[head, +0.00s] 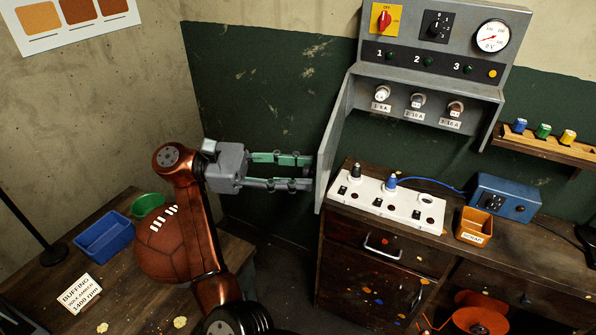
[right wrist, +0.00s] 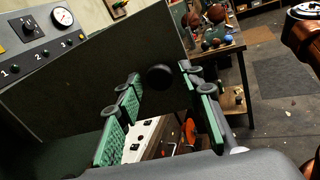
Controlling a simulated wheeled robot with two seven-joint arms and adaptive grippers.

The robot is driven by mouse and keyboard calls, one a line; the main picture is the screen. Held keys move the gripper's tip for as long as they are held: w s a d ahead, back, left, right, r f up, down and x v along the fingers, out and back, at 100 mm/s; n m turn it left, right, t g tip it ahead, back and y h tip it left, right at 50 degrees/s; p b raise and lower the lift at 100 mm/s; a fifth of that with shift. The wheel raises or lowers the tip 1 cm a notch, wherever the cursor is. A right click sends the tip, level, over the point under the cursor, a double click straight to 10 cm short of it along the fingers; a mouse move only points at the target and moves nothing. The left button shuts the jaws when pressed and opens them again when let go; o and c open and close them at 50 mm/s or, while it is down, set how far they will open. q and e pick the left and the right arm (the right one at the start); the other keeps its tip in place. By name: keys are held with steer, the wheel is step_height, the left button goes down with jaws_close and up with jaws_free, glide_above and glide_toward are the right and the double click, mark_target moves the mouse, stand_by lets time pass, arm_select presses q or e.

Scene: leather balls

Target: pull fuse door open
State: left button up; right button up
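The grey fuse door (head: 338,140) stands swung out from the left side of the fuse cabinet (head: 430,60), and the fuses (head: 418,101) inside are exposed. My right gripper (head: 311,171) is beside the door's outer face, fingers pointing at it. In the right wrist view, the door panel (right wrist: 85,95) carries a round black knob (right wrist: 160,77). The knob sits between the green-padded fingertips of my right gripper (right wrist: 160,75), with a gap visible on each side. The fingers are apart. My left gripper is not in view.
Below the cabinet, a wooden bench carries a white fuse panel (head: 388,205), a blue box (head: 505,197) and a small orange scrap bin (head: 474,227). A shelf with colored spools (head: 543,132) is at right. A leather ball (head: 163,248) and blue bin (head: 103,238) are at left.

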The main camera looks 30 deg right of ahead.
steer(key=shift+o, duration=0.3)
steer(key=shift+r, duration=0.15)
glide_toward(329, 130)
steer(key=s+d+r, duration=0.1)
steer(key=s+r, duration=0.1)
steer(key=s, duration=0.3)
steer(key=shift+s+d+r, duration=0.15)
steer(key=shift+s+d, duration=0.1)
steer(key=shift+d, duration=0.1)
steer(key=shift+c, duration=0.3)
